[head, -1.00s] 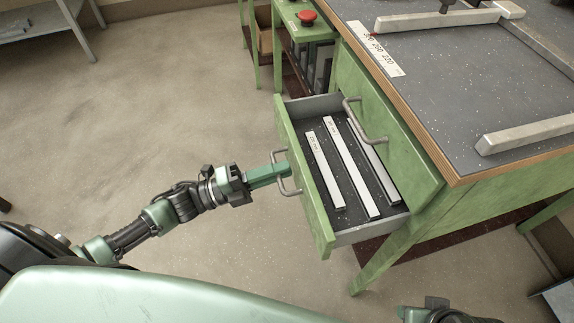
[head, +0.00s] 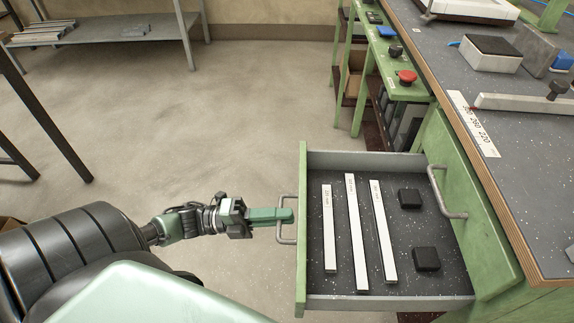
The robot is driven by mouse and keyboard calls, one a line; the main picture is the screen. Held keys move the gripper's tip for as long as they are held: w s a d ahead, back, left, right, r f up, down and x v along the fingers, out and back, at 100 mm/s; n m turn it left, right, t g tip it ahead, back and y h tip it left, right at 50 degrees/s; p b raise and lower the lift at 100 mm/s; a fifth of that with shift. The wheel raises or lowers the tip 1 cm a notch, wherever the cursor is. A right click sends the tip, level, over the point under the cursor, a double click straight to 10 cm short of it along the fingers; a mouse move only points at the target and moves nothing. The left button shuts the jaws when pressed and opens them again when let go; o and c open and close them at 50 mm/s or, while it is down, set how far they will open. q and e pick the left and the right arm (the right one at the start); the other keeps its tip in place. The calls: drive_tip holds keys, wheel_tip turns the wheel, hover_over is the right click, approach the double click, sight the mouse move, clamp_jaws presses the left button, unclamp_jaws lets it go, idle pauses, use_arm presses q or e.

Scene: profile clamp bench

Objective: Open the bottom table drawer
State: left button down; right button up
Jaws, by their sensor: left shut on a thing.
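The bottom drawer (head: 303,245) of the green table is pulled well out, with its front panel toward the left. Its metal handle (head: 284,232) is at the outer face of that panel. My left gripper (head: 285,216) is shut on this handle, its green fingers reaching in from the left. Inside the drawer lie three pale labelled bars (head: 357,230) and two black blocks (head: 426,259). Another drawer handle (head: 447,192) shows on the closed green front above. My right gripper is not in view.
The grey bench top (head: 520,160) with a wooden edge is at the right. A green side stand with a red button (head: 407,77) stands behind the drawer. A metal shelf (head: 110,30) is at the back left. The floor between is clear.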

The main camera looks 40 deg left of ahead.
use_arm(q)
drive_tip(key=c, duration=1.5)
unclamp_jaws()
drive_tip(key=v, duration=0.8)
